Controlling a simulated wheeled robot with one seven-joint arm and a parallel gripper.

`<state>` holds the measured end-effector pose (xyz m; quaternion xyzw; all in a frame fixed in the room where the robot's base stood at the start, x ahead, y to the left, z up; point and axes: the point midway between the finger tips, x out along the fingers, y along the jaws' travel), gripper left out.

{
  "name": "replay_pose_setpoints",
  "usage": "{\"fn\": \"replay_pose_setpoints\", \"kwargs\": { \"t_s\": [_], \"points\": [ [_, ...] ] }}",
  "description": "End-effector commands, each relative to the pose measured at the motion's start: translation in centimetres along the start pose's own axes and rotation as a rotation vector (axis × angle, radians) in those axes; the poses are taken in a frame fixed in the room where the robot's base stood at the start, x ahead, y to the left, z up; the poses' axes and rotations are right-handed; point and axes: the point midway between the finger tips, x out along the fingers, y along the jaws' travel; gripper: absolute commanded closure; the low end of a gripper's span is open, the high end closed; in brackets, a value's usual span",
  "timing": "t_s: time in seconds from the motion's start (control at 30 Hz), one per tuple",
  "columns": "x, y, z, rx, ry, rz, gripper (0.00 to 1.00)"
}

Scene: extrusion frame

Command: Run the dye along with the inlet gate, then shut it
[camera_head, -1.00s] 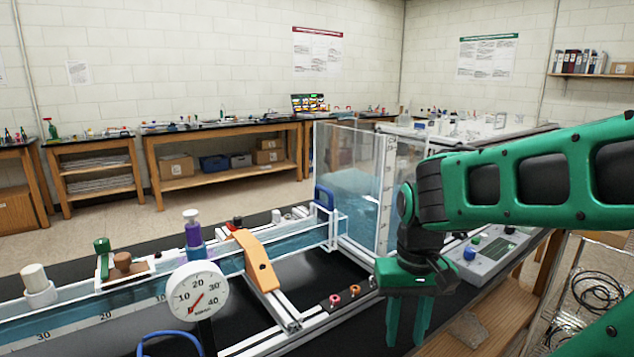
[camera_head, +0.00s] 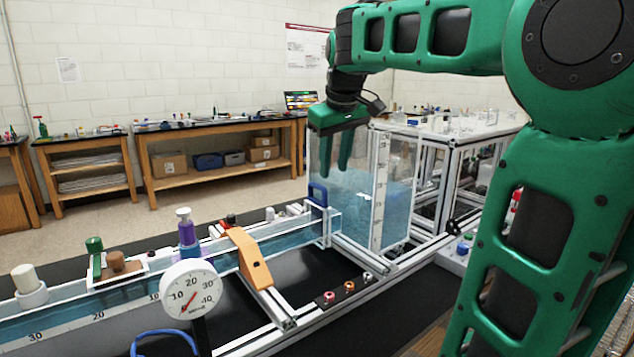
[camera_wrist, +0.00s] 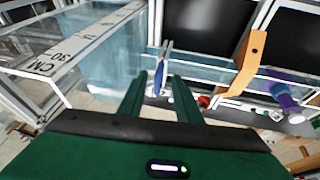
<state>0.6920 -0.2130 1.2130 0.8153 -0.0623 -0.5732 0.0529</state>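The inlet gate shows its blue handle (camera_head: 318,194) at the tank end of the water channel; the handle also shows in the wrist view (camera_wrist: 159,77). My gripper (camera_head: 336,172) is above the handle, pointing down, with its fingers apart and empty. In the wrist view the handle appears beyond and between the fingertips (camera_wrist: 158,80), without visible contact. The dye bottle (camera_head: 188,236), purple with a white cap, stands upright at the channel, left of the orange bracket; it also shows at the right of the wrist view (camera_wrist: 285,99).
A clear water tank (camera_head: 345,205) with a scale stands right behind the gate. An orange bracket (camera_head: 250,258) spans the channel (camera_head: 80,312). A round dial (camera_head: 190,290) stands in front. Several small knobs sit on the front rail.

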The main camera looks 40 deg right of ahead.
Motion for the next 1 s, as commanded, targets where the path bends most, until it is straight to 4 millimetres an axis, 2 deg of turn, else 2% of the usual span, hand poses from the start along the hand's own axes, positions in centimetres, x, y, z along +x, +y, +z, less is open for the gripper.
{"fn": "replay_pose_setpoints", "kwargs": {
  "t_s": [0.03,0.1,0.27,0.37,0.8,1.0],
  "points": [
    [-0.7,0.0,-1.6,-0.026,0.02,0.004,0.69],
    [-1.4,-0.1,-3.1,-0.055,0.038,0.007,0.69],
    [-1.6,-0.2,-4.4,-0.08,0.054,0.01,0.69],
    [-0.5,-0.2,-4.5,-0.08,0.054,0.011,0.69],
    [6.8,-0.2,-4.8,-0.079,0.053,0.01,0.69],
    [8.4,-0.1,-4.9,-0.078,0.054,0.01,0.69]
  ]
}}
